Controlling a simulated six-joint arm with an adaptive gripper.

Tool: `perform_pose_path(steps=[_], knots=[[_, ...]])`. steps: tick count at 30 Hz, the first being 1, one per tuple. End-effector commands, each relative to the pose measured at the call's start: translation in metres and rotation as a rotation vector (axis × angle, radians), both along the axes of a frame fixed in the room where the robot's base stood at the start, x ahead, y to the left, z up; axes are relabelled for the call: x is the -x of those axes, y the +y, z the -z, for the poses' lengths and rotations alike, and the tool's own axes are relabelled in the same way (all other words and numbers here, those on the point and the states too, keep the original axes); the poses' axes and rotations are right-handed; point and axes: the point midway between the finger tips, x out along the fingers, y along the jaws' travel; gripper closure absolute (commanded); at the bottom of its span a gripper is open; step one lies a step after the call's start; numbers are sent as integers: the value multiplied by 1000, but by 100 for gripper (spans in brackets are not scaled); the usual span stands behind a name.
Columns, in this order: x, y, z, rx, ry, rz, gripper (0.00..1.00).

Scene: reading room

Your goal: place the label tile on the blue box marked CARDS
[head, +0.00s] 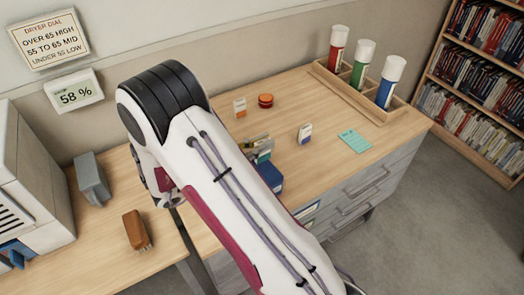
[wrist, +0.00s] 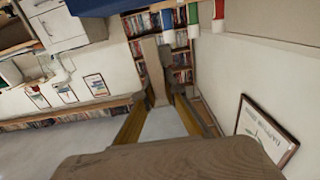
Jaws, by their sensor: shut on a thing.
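My gripper (head: 258,144) is over the desk, just above and behind a blue box (head: 271,177). My arm covers much of the box, and I cannot read any marking on it. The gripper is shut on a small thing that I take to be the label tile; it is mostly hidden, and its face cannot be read. A small teal and white patch shows just below the fingers, but I cannot tell what it belongs to. The wrist view shows the two fingers (wrist: 163,112) and a large brown-grey surface across the bottom, with no clear view of the tile.
Two small white containers (head: 240,107) (head: 305,133), a red disc (head: 265,100) and a teal card (head: 354,140) lie around the desk. A wooden rack (head: 335,83) holds three colour-banded tubes at the back right. A brown brush (head: 137,231) and grey block (head: 92,180) are at left.

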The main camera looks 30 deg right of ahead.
Motion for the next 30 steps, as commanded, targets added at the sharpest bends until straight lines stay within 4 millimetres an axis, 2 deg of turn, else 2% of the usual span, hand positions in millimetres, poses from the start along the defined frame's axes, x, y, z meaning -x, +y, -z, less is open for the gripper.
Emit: perform_pose_path(steps=[10, 27, 28, 29, 30], knots=[[0, 0, 29, 0, 2, 0, 100], [0, 0, 35, 0, 0, 0, 100], [0, 0, 35, -1, 0, 0, 82], [0, 0, 35, -1, 0, 0, 74], [0, 0, 35, -1, 0, 0, 73]])
